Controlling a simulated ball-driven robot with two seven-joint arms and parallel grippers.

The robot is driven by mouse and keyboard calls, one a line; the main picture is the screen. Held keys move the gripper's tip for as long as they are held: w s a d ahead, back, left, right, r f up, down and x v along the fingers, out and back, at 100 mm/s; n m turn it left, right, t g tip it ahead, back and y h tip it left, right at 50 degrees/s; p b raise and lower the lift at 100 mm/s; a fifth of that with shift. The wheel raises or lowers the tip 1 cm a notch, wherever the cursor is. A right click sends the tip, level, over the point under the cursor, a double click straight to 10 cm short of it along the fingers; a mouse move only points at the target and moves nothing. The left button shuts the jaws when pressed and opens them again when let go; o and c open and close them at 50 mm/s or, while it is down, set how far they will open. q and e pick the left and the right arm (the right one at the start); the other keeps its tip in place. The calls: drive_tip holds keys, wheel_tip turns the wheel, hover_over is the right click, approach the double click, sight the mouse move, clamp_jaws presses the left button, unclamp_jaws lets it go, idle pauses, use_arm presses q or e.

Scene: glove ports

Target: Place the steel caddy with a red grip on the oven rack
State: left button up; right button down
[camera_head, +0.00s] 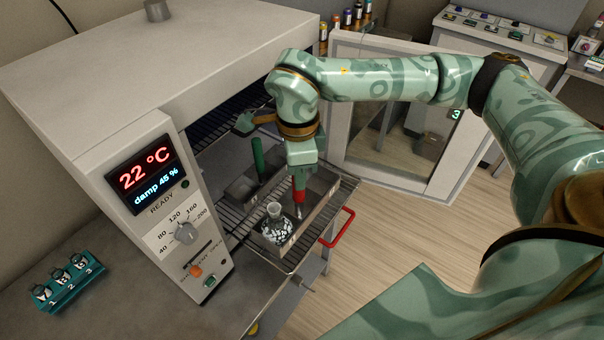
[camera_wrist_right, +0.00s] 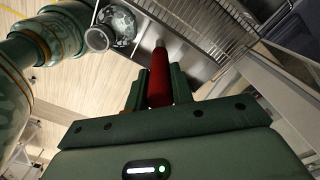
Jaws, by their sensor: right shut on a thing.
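The steel caddy (camera_head: 271,248) with its upright red grip (camera_head: 298,196) is at the front part of the pulled-out oven rack (camera_head: 345,187). A round flask (camera_head: 277,229) with a dark-and-white pattern is in it. My right gripper (camera_head: 299,181) reaches down from above and is shut on the red grip. In the right wrist view the red grip (camera_wrist_right: 159,78) is between the fingers, with the flask (camera_wrist_right: 117,26) beside it. I cannot tell whether the caddy's base touches the rack. My left gripper is not in view.
A second caddy with a green grip (camera_head: 257,158) stands deeper on the rack, close behind. The rack has a red handle (camera_head: 340,229). The oven's control panel (camera_head: 160,190) is to the left, and its open door (camera_head: 385,120) is to the right.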

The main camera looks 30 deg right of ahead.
drive_tip(key=w+d+f, duration=0.6)
drive_tip(key=w+f, duration=0.1)
drive_tip(key=f, duration=0.4)
drive_tip(key=shift+w, duration=0.15)
drive_tip(key=c, duration=1.5)
unclamp_jaws()
drive_tip(key=shift+f, duration=0.1)
drive_tip(key=o, duration=0.3)
